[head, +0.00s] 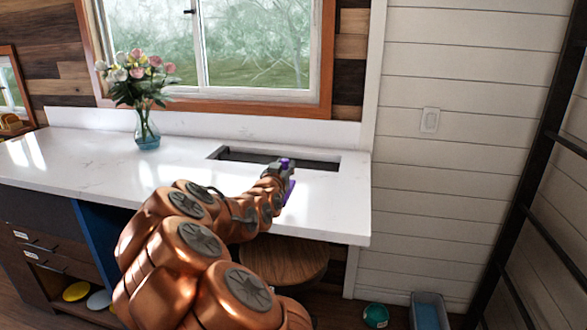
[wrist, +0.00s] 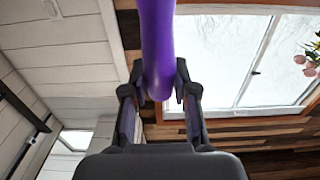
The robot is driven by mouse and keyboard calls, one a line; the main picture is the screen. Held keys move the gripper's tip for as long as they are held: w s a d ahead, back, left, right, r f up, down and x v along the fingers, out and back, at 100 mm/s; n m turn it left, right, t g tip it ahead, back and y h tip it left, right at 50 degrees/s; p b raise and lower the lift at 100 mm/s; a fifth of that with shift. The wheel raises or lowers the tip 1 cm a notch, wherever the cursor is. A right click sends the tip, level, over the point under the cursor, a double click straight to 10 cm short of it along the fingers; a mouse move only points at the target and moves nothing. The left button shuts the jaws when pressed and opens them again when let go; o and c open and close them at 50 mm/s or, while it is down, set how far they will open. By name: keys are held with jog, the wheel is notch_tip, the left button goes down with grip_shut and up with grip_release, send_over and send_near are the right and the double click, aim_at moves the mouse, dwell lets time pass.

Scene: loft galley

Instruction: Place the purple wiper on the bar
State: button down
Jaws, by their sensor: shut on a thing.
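The purple wiper (wrist: 158,50) is held between the fingers of my gripper (wrist: 158,85) in the wrist view, where it runs up out of the top of the picture. In the head view small purple parts of the wiper (head: 290,190) show at my gripper (head: 283,166), mostly hidden by my arm. My gripper is shut on it, in front of the dark sink opening. The white counter (head: 190,165), which may be the bar, runs below the window. I cannot tell whether the wiper touches it.
A blue glass vase of flowers (head: 147,130) stands on the counter to the left. A dark rectangular sink opening (head: 232,155) lies behind my gripper. A round wooden stool (head: 300,262) is under the counter's front edge. A dark ladder (head: 530,170) stands at the right.

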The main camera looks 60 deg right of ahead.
aim_at(293, 184)
jog(key=shift+d+p, duration=0.4)
jog(key=shift+d, duration=0.85)
jog(key=shift+d+f+p, duration=0.25)
jog(key=shift+d+p, duration=0.2)
jog(key=shift+d, duration=0.55)
notch_tip(293, 184, down, 3)
jog(key=shift+f+p, duration=0.15)
jog(key=shift+p, duration=0.7)
jog(key=shift+f+b, duration=0.7)
jog(key=shift+b, duration=0.2)
jog(key=c, duration=0.9)
grip_release()
jog(key=shift+r, duration=0.1)
